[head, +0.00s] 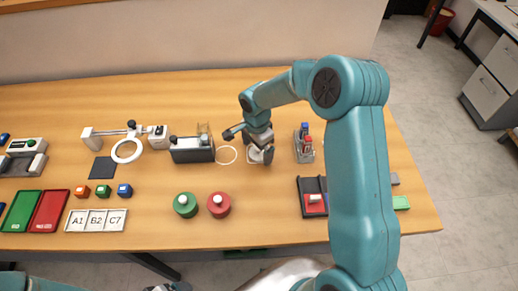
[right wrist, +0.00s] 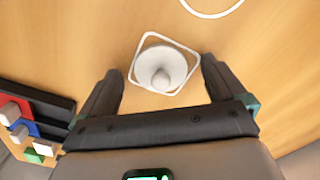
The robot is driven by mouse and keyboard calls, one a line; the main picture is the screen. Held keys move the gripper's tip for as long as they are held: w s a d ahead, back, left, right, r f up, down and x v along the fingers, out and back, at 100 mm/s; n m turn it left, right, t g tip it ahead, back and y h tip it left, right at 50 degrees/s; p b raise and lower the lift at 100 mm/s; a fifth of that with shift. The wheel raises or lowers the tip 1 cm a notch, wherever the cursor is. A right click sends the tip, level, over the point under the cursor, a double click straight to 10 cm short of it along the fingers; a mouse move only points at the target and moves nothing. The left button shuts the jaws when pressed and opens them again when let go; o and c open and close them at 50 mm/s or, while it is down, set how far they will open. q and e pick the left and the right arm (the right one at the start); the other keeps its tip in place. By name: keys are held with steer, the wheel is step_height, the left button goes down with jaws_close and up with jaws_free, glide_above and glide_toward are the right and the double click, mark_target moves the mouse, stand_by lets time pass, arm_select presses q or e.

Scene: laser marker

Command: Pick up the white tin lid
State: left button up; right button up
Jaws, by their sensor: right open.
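The white tin lid (right wrist: 163,68) is round with a knob in its middle. It lies on the table inside a thin white rounded-square outline (right wrist: 190,50). In the head view the lid (head: 254,155) is partly hidden by my right gripper (head: 262,148). My right gripper is open and empty, pointing down over the lid. In the right wrist view its two fingers (right wrist: 160,72) stand to the left and right of the lid, apart from it. Of my left arm only a link shows at the bottom left edge of the head view; its jaws are out of the frame.
A holder with red and blue-topped items (head: 304,145) stands to the right. Green (head: 185,205) and red (head: 219,205) round pieces are in front. Bare table surrounds the lid.

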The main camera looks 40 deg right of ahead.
steer(key=shift+f, duration=0.25)
steer(key=shift+a, duration=0.15)
steer(key=c, duration=1.2)
